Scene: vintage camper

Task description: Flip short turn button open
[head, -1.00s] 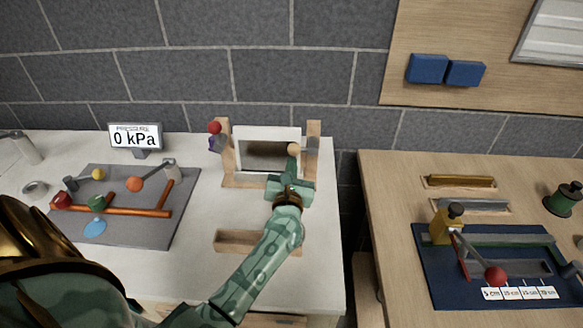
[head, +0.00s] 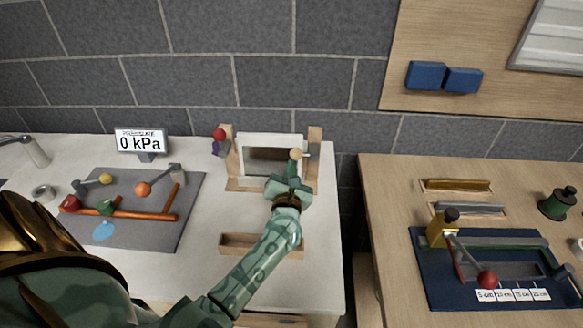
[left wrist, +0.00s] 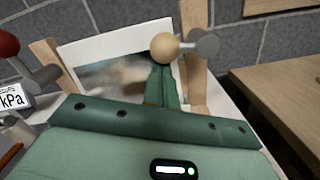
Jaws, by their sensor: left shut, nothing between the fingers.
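A white-framed panel (head: 271,139) with a shiny grey face stands between two wooden posts. The short turn button is a tan ball (head: 296,154) on a grey pivot at the right post (head: 315,148). It also shows in the left wrist view (left wrist: 165,47), pointing left across the panel's right edge, about level. My left gripper (head: 293,170) is shut and empty, its fingertips (left wrist: 163,70) just below the ball; I cannot tell whether they touch. Another button with a red ball (head: 219,134) is at the left post, raised. My right gripper is not in view.
A low wooden tray (head: 236,243) lies in front of the panel stand. A grey board (head: 150,230) with colored knobs and a pressure sign (head: 140,141) are at left. A gap separates the white counter from the wooden table (head: 390,230) at right.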

